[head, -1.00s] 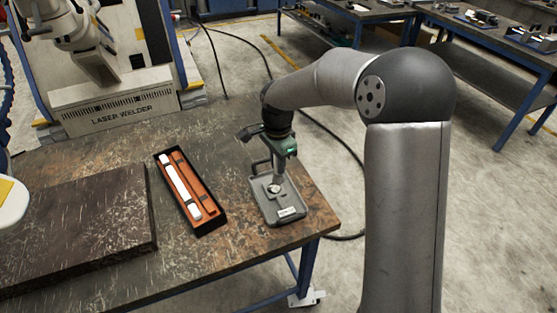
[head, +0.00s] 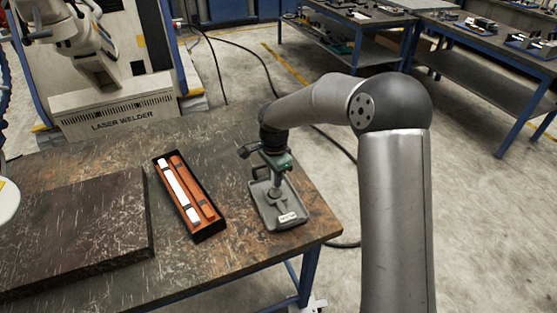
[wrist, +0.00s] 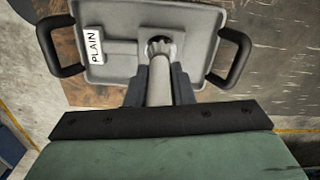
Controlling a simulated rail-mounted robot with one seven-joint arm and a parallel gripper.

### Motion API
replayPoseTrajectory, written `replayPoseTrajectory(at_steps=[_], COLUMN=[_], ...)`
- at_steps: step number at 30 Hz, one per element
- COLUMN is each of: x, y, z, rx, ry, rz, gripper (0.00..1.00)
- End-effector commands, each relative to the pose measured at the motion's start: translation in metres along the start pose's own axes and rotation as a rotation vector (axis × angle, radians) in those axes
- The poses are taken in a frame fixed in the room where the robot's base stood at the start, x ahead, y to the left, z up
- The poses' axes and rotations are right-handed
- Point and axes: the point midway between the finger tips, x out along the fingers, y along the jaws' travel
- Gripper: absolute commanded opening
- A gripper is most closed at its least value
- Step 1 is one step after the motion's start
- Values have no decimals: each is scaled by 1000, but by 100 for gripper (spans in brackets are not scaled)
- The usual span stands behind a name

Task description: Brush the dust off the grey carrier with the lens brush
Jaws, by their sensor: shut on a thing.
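The grey carrier (head: 266,216) is a shallow tray with rounded corners near the table's right edge. In the wrist view the carrier (wrist: 201,45) shows black side handles and a white label reading PLAIN. My gripper (head: 276,172) is above it, pointing down. In the wrist view my gripper (wrist: 160,84) is shut on a pale round handle, which I take for the lens brush (wrist: 158,90). Its lower end is over the raised middle of the carrier. I cannot tell whether the tip touches. No dust can be made out.
A black open case (head: 207,233) with a brown insert and a white stick (head: 178,188) lies left of the carrier. A dark slab (head: 75,230) covers the left of the table. The table's right edge is close to the carrier.

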Motion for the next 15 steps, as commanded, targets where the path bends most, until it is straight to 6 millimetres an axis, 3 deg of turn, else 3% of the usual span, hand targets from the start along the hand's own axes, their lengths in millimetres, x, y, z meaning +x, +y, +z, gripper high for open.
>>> replayPoseTrajectory(at_steps=[10, 15], x=[-1, 1], y=[-31, -19], z=[-7, -2], rx=[3, -4], ry=[-1, 2], rz=[1, 0], gripper=[0, 0])
